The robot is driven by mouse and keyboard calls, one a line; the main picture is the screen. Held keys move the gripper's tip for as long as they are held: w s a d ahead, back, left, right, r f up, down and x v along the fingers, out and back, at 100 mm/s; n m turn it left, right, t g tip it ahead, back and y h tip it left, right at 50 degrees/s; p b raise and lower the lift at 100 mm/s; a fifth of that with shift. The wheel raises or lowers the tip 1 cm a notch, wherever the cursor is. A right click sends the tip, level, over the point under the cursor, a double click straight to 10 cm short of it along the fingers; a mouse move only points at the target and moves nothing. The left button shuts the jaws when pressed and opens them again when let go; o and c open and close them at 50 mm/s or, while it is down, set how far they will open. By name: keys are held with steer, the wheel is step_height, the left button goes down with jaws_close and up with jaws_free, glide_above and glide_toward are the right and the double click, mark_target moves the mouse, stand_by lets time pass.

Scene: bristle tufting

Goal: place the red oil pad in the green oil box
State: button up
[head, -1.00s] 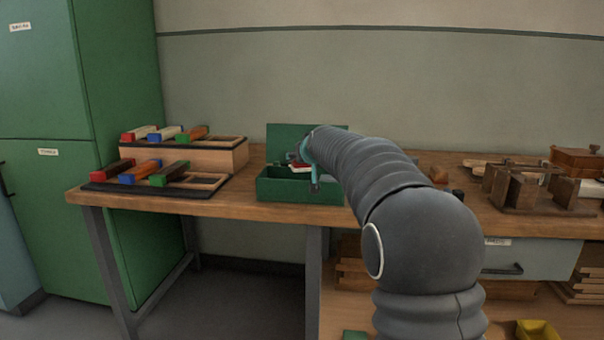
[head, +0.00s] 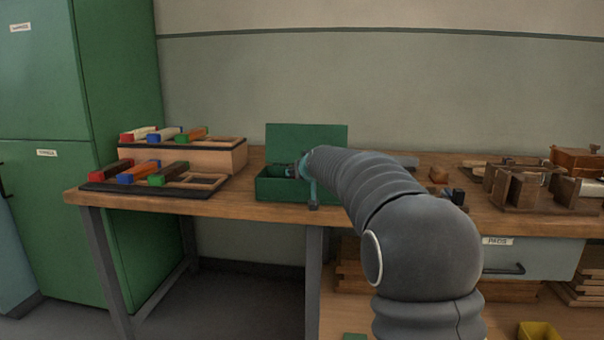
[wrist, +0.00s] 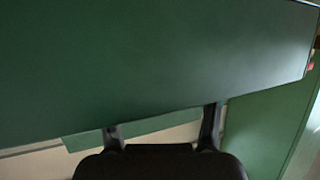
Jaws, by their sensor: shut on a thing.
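The green oil box (head: 283,192) stands on the bench with its lid (head: 306,138) raised at the back. My gripper (head: 296,170) is down at the box opening, inside the front wall as far as I can tell. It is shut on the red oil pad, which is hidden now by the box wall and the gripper. In the wrist view my gripper's two fingers (wrist: 161,131) stand apart below a broad green surface, probably the lid. The pad itself does not show there.
Stepped wooden racks (head: 185,155) with several colored blocks stand left of the box. Wooden fixtures (head: 520,185) stand at the right of the bench (head: 230,207). A drawer labelled pads (head: 530,255) is under the right side. Bare bench lies in front of the box.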

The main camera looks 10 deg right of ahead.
steer(key=shift+f, duration=0.25)
steer(key=o, duration=1.1)
steer(key=shift+o, duration=0.2)
steer(key=shift+r, duration=0.1)
steer(key=shift+r+p, duration=0.4)
steer(key=shift+r, duration=0.1)
steer(key=shift+s+r, duration=0.2)
steer(key=shift+r, duration=0.1)
steer(key=b+v, duration=0.1)
steer(key=v, duration=1)
steer(key=shift+s+b, duration=0.3)
steer(key=shift+f, duration=0.1)
